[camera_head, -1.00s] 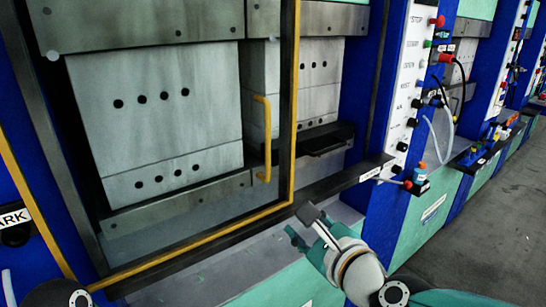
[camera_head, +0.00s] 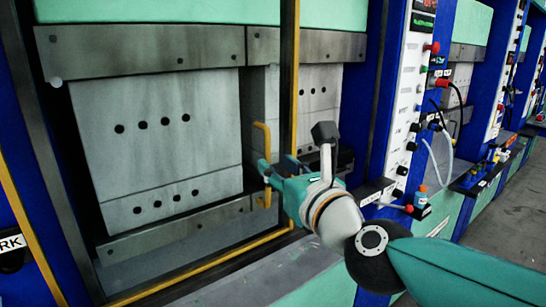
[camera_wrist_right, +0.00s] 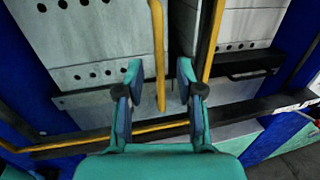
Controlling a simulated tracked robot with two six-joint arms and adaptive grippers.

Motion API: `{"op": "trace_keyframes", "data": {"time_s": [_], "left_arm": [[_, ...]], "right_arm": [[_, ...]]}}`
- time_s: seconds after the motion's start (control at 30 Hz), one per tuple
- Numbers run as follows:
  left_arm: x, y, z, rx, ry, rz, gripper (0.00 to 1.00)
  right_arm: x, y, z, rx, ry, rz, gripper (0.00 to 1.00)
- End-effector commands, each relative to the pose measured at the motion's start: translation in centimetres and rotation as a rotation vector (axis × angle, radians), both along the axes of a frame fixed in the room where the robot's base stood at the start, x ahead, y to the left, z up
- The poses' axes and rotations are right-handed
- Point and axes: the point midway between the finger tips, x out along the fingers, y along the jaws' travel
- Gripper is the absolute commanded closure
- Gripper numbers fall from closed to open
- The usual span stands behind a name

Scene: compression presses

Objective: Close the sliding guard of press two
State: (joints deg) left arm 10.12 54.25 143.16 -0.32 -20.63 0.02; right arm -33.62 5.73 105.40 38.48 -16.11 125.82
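The yellow vertical handle (camera_head: 262,135) of the sliding guard stands in front of the press, left of a dark post with a yellow edge (camera_head: 294,70). The press block with rows of holes shows plainly behind it. My right gripper (camera_head: 278,164) is at the handle's lower part, partly covering it in the head view. In the right wrist view the gripper (camera_wrist_right: 160,74) is open, its fingers on either side of the handle (camera_wrist_right: 158,45), with gaps visible; nothing is gripped. Whether the handle lies fully between the fingers in depth is unclear. My left gripper is not in view.
A white control panel (camera_head: 409,100) with buttons stands on a blue column to the right. A yellow lower rail (camera_head: 200,268) runs along the press front. More presses line the right; grey floor is free there.

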Motion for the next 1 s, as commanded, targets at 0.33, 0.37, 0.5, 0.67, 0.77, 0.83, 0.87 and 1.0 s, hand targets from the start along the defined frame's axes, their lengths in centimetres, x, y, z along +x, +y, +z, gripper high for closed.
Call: {"op": "trace_keyframes", "data": {"time_s": [0.33, 0.37, 0.5, 0.67, 0.77, 0.83, 0.87, 1.0], "left_arm": [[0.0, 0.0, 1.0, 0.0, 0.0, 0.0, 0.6], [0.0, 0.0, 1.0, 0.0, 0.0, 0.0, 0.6], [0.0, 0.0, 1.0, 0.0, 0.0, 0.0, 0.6], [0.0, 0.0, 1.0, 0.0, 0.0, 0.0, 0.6], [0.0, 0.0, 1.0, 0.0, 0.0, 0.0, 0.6], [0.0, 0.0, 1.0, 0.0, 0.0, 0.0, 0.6], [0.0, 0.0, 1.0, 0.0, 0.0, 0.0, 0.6], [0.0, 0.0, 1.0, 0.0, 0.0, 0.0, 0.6]], "right_arm": [[4.4, 2.0, 0.1, -0.001, 0.0, 0.0, 0.63], [4.5, 2.1, 0.1, -0.001, 0.0, 0.0, 0.63], [4.8, 2.2, 0.0, 0.0, 0.001, 0.0, 0.63], [4.8, 2.2, 0.0, 0.0, 0.0, 0.0, 0.63], [4.8, 2.2, 0.0, 0.0, 0.0, 0.0, 0.73], [4.8, 2.2, 0.0, 0.0, 0.0, 0.0, 0.85], [4.8, 2.2, 0.0, 0.0, 0.0, 0.0, 0.9], [4.8, 2.2, 0.0, 0.0, 0.0, -0.001, 1.0]]}}
